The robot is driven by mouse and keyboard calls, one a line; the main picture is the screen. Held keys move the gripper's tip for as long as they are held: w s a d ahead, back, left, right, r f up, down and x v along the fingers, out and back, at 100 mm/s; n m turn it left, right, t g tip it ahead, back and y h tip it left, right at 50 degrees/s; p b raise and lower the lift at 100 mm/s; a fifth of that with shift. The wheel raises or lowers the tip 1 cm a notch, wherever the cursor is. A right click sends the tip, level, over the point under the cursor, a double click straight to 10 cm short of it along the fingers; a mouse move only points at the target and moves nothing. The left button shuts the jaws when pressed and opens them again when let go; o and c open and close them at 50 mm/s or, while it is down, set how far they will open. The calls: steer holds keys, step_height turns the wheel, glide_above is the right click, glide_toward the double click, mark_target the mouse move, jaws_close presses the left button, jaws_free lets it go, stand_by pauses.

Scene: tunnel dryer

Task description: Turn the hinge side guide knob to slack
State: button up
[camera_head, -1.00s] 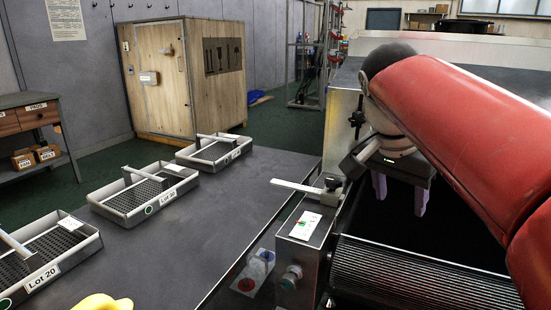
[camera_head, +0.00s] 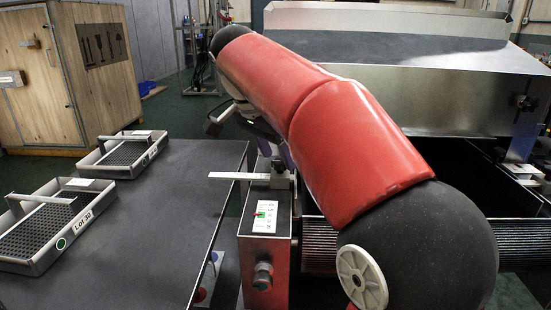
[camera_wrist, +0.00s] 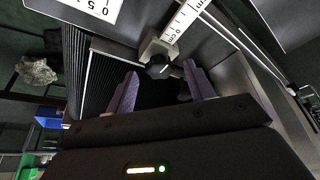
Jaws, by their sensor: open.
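A dark knob (camera_wrist: 158,68) sits on a small metal clamp block beside a white scale bar (camera_wrist: 182,22) in the wrist view. My gripper (camera_wrist: 161,73) is open, its two purple fingers apart, with the knob between and just beyond their tips; I cannot tell if they touch it. In the head view a pale guide bar (camera_head: 238,176) with a dark clamp knob (camera_head: 278,166) tops the grey post. My gripper is mostly hidden there behind my red arm, with a bit of purple (camera_head: 286,155) by the clamp. No label marks which side this guide is.
A dark table (camera_head: 165,225) with wire-mesh trays (camera_head: 45,235) lies left. A ribbed roller belt (camera_head: 318,245) runs right of the post. Another clamp (camera_head: 525,170) stands at far right.

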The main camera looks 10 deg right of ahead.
steer(key=shift+w+d+f, duration=0.1)
steer(key=shift+d+f, duration=0.1)
steer(key=shift+f, duration=0.25)
steer(key=shift+c, duration=0.4)
steer(key=c, duration=0.9)
